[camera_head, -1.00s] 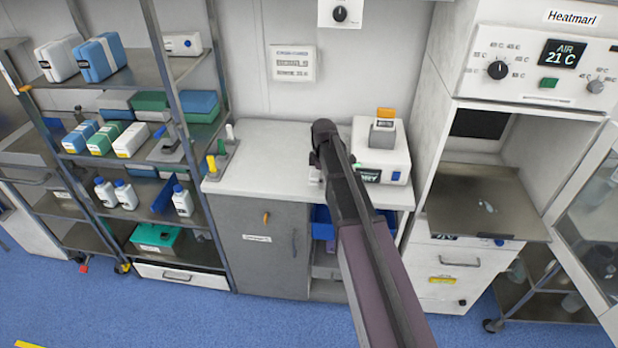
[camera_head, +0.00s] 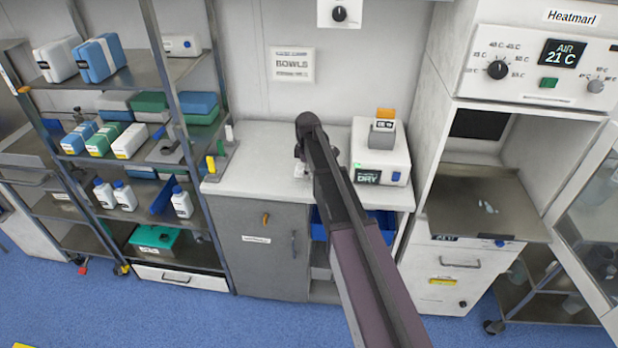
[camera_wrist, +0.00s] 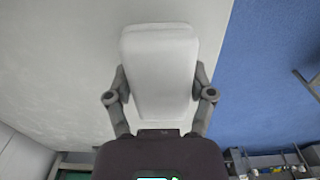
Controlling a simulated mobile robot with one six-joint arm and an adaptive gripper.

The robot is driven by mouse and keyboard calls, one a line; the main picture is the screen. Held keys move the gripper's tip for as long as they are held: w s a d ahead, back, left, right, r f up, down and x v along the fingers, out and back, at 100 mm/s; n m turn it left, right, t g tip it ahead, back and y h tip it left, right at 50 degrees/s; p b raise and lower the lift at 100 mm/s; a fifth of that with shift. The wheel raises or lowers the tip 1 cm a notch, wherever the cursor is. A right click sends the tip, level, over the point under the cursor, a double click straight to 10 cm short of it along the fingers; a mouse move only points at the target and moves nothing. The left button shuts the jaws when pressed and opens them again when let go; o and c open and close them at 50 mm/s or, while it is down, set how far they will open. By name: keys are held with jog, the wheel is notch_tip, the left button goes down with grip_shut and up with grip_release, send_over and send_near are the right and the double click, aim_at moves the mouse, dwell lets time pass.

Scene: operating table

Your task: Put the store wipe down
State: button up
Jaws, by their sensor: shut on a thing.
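My gripper (camera_wrist: 160,92) is shut on a white block-shaped thing with rounded edges, the store wipe (camera_wrist: 160,60), in the wrist view. The fingers press on its two sides. Behind it in that view lies the pale counter top, with the blue floor on the right. In the head view my arm reaches over the white counter (camera_head: 255,150), and its end hides most of the gripper. A small white bit of the wipe (camera_head: 300,170) shows beside the arm. I cannot tell whether the wipe touches the counter.
A white device with a DRY display (camera_head: 380,155) stands on the counter, right of my arm. A small holder with yellow and green parts (camera_head: 218,160) is at the counter's left end. The counter between them is clear. A shelf rack (camera_head: 150,150) stands left, an open warming cabinet (camera_head: 480,200) right.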

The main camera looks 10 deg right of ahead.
jog(key=shift+w+a+f, duration=0.15)
jog(key=shift+w+a, duration=0.3)
jog(key=shift+w, duration=0.35)
jog(key=shift+s+d+f+b, duration=0.1)
jog(key=shift+s+f+b, duration=0.05)
jog(key=shift+f+b, duration=0.45)
jog(key=shift+s+d+f+b, duration=0.1)
jog(key=shift+s+f+b, duration=0.05)
jog(key=shift+f+b, duration=0.95)
jog(key=shift+b, duration=0.1)
jog(key=shift+f, duration=0.15)
jog(key=o, duration=1)
jog(key=shift+o, duration=0.2)
notch_tip(320, 180, up, 12)
jog(key=p, duration=1.2)
jog(key=shift+r, duration=0.2)
